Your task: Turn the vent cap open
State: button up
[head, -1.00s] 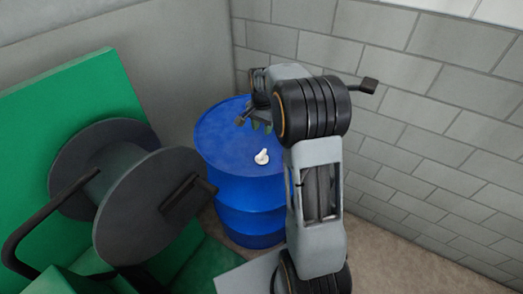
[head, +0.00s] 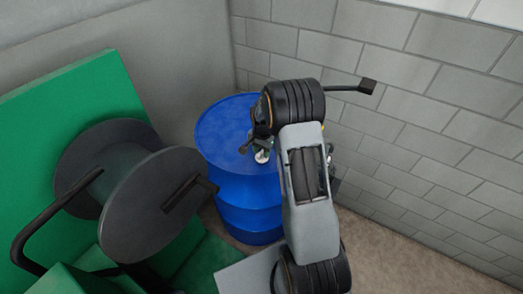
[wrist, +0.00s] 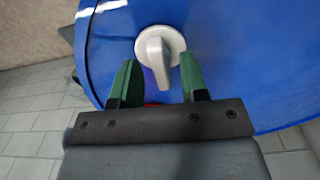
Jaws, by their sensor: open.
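The white vent cap (wrist: 160,50) sits on the top of the blue drum (wrist: 230,28). It has a round base and a raised grip bar that points toward my gripper in the wrist view. In the head view the cap (head: 262,156) is partly hidden by my arm, on the near right part of the drum lid (head: 222,128). My gripper (wrist: 158,80) is open, with its two green fingers apart. The fingertips lie to either side of the grip bar's near end, with no clear contact. A bit of red shows between the fingers, mostly hidden.
A large dark reel (head: 150,205) with a handle stands left of the drum, in front of a green panel (head: 60,120). A grey block wall (head: 430,120) rises behind and to the right. Bare floor (head: 390,262) lies at the lower right.

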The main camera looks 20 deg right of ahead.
grip_shut()
dwell(0.4)
jog(key=shift+f+n+b, duration=0.1)
jog(key=shift+n+b, duration=0.2)
jog(key=shift+n, duration=0.1)
jog(key=n+b, duration=0.1)
jog(key=n, duration=0.2)
jog(key=shift+b, duration=0.3)
jog(key=n+b, duration=0.2)
jog(key=n, duration=0.3)
jog(key=shift+n, duration=0.3)
jog(key=n+b, duration=0.1)
jog(key=n, duration=0.3)
jog(key=shift+n+b, duration=0.45)
jog(key=shift+n, duration=2.05)
